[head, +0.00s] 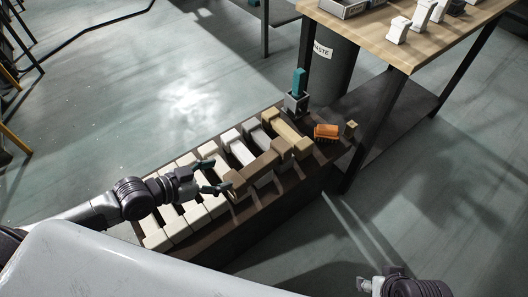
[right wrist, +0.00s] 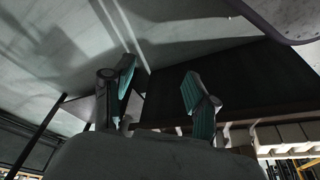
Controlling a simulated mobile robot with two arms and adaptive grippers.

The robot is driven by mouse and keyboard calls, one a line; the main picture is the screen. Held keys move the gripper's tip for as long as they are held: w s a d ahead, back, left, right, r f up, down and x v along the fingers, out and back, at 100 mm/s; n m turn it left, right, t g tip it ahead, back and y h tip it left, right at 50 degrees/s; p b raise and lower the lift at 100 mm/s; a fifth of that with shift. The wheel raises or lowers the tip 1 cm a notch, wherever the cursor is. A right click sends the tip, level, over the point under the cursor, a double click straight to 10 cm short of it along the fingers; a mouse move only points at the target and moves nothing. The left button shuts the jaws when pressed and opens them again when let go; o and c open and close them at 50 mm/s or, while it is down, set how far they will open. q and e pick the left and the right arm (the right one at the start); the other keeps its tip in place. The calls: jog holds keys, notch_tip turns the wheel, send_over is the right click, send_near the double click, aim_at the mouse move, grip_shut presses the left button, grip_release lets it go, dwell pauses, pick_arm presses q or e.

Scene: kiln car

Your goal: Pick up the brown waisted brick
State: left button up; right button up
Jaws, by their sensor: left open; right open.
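A brown brick (head: 262,164) lies on the dark kiln car (head: 270,222), in the middle of the head view, at the near side of a row of pale bricks. Its exact outline is hard to tell at this size. My left gripper (head: 222,176) is open, with its fingertips just left of the brown brick's left end; I cannot tell whether they touch it. My right gripper (right wrist: 158,88) is open and empty in the right wrist view. It also shows partly at the bottom right of the head view (head: 366,284), away from the bricks.
Several cream bricks (head: 182,228) fill the car's left part. A tan brick (head: 287,132) lies right of the brown one. An orange brush (head: 326,131) and a grey holder (head: 297,101) with a teal handle are at the far end. A wooden table (head: 400,45) stands behind.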

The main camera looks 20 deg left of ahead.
aim_at(259, 163)
pick_arm(q)
jog(key=shift+d+b+x, duration=0.2)
jog(key=shift+b+x, duration=0.25)
jog(key=shift+x, duration=0.8)
jog(key=b+x, duration=0.1)
jog(key=x, duration=0.4)
jog(key=shift+d, duration=0.15)
jog(key=b+x, duration=0.1)
jog(key=x, duration=0.3)
jog(key=shift+w+f+b, duration=0.15)
jog(key=shift+f+b, duration=0.15)
jog(key=shift+b, duration=0.05)
jog(key=shift+w+d+f, duration=0.1)
jog(key=shift+w+d, duration=0.05)
jog(key=shift+w, duration=0.05)
grip_shut()
pick_arm(e)
jog(key=w+t, duration=0.1)
jog(key=w+a+r+t, duration=0.1)
jog(key=w, duration=0.1)
jog(key=w+a+r+t+y, duration=0.1)
jog(key=w, duration=0.1)
jog(key=shift+t, duration=0.4)
